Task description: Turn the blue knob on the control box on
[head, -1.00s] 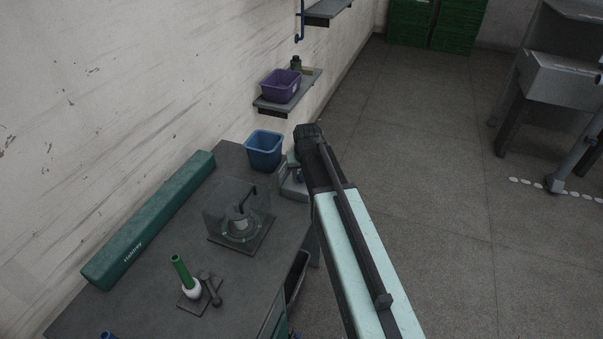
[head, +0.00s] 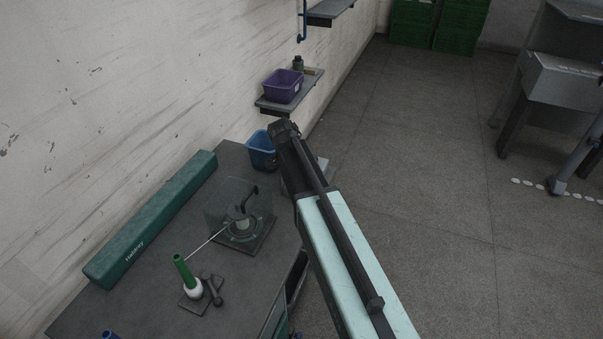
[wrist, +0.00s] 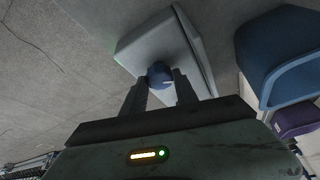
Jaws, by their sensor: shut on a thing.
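The control box (wrist: 178,45) is a pale grey block in the upper middle of the wrist view. Its blue knob (wrist: 159,74) sits on the near face, between the tips of my gripper (wrist: 160,84). The two dark fingers are closed around the knob's sides. In the head view only a pale part of the control box (head: 325,168) shows beside my arm. There the arm hides the knob and the fingers.
A blue bin (head: 261,152) stands behind the box, and it also shows at the right in the wrist view (wrist: 283,52). A purple bin (head: 283,86) is on a wall shelf. A clear-covered device (head: 240,212) and a green case (head: 150,222) are on the bench.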

